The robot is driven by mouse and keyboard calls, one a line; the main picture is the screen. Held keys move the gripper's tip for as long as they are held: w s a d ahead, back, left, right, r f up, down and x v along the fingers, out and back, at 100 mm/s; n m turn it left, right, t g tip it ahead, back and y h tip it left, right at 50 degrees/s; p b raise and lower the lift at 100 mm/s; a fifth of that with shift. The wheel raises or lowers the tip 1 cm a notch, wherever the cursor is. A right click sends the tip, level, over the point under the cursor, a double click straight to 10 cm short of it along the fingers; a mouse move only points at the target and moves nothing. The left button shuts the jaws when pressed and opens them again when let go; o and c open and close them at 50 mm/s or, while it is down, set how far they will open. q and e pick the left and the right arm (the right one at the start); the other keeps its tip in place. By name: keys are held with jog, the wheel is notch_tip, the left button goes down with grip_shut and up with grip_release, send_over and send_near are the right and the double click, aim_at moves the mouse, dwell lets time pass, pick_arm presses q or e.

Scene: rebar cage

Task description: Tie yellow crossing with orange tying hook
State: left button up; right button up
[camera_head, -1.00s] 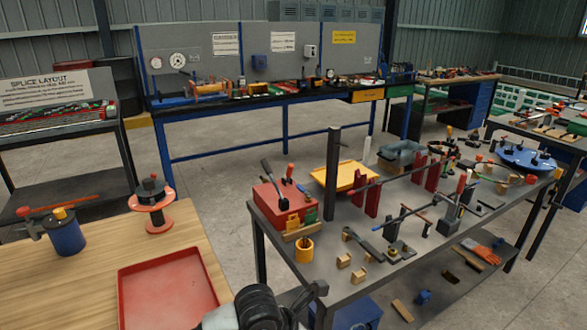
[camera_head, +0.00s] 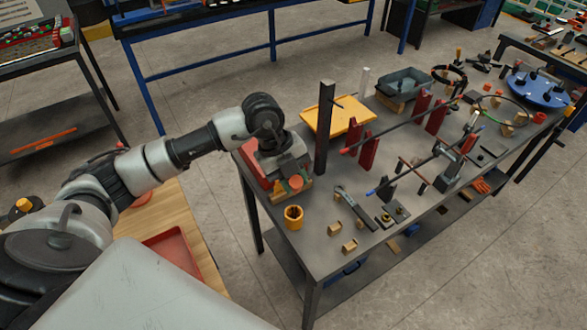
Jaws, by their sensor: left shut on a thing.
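My left arm reaches across from the left, and its gripper (camera_head: 287,172) points down over the red box at the table's left end. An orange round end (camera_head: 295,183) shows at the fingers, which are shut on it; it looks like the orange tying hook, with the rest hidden. Dark bars (camera_head: 400,130) run between red posts (camera_head: 366,150) and other stands on the grey table. A blue-ended bar (camera_head: 385,185) crosses in front of them. I cannot make out which crossing is the yellow one. My right gripper is out of view.
On the grey table (camera_head: 320,255) are an orange cup (camera_head: 293,217), a tall dark post (camera_head: 325,130), a yellow tray (camera_head: 340,118) and small wooden blocks (camera_head: 349,246). A red tray (camera_head: 172,255) lies on the wooden bench.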

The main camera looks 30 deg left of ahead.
pick_arm(q)
jog(key=shift+r, duration=0.1)
jog(key=shift+a+f+b, duration=0.1)
jog(key=shift+f+b, duration=0.2)
jog(key=shift+f, duration=0.35)
notch_tip(320, 180, down, 6)
jog(key=b, duration=0.4)
jog(key=shift+r, duration=0.15)
dwell(0.3)
notch_tip(320, 180, up, 7)
jog(key=p, duration=0.5)
jog(key=shift+r, duration=0.1)
